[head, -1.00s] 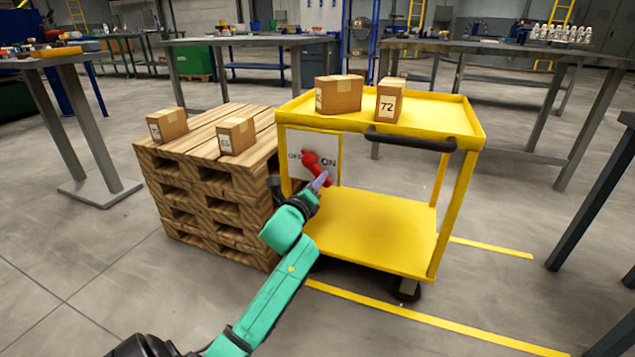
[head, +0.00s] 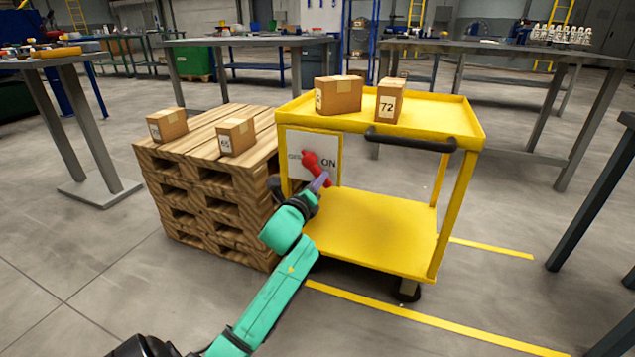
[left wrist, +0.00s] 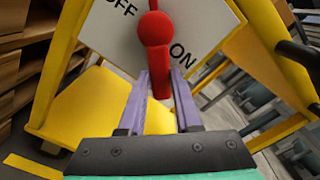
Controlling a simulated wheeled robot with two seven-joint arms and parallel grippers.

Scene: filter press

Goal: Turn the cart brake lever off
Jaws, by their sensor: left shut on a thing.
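The yellow cart (head: 375,228) stands in the middle of the head view. A white panel (head: 327,148) on its left side carries the words OFF and ON. The red brake lever (head: 314,164) is mounted on it and slants down to the right, near ON. In the left wrist view the lever (left wrist: 155,45) hangs down from its round pivot, with OFF at upper left and ON at right. My left gripper (head: 321,182) is shut on the lever's lower end; its purple fingers (left wrist: 159,95) flank it. My right gripper is not in view.
A stacked wooden pallet (head: 215,190) with two boxes stands close to the cart's left side. Two more boxes (head: 339,95) sit on the cart's top tray. A black handle (head: 410,141) sticks out at the front. Grey worktables (head: 510,47) stand behind.

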